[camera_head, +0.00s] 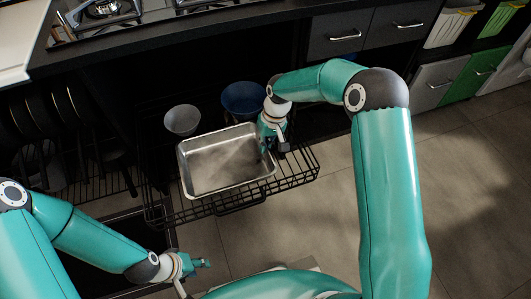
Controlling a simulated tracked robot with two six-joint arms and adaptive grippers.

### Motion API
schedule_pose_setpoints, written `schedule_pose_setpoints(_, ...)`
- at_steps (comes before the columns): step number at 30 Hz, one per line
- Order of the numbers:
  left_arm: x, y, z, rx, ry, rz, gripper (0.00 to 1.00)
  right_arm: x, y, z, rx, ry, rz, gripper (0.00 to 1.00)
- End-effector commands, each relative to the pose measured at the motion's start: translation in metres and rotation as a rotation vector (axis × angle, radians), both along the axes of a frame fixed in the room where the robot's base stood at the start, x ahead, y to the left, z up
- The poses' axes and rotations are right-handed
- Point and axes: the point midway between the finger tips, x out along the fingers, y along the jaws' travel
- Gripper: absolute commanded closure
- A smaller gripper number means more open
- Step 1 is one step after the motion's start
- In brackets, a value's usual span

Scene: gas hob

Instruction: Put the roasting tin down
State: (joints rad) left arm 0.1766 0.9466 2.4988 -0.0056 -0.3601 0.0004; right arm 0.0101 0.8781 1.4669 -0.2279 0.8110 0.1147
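The roasting tin (187,172) is a shallow silver rectangular pan, empty inside. It appears level, within the outline of the pulled-out black wire basket (300,177); I cannot tell whether its base touches the wires. My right gripper (273,149) is at the tin's right wall, with its fingers pointing down around the rim. The fingertips are partly hidden, so I cannot tell whether they grip it. My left gripper (195,279) is empty, its fingers spread, low in the picture in front of the basket and apart from the tin.
A grey bowl (182,120) and a blue bowl (243,97) stand behind the tin in the basket. Dark pans (60,115) stand in a rack at left. The hob (105,12) and counter edge are above. Open tiled floor (300,228) lies to the right.

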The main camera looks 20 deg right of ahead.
Motion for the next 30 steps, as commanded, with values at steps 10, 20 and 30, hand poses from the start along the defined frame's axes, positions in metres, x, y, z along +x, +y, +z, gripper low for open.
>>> schedule_pose_setpoints(10,0.0,0.0,-0.011,0.0,0.0,0.0,0.6,0.0,0.0,-0.037,0.0,0.0,-0.001,1.0)
schedule_pose_setpoints(20,0.0,0.0,-0.012,0.0,0.0,0.0,0.6,0.0,0.0,-0.039,0.0,0.001,0.0,0.92)
schedule_pose_setpoints(30,0.0,0.0,-0.012,0.0,0.0,0.0,0.6,0.0,0.0,-0.039,0.0,0.002,0.0,0.69)
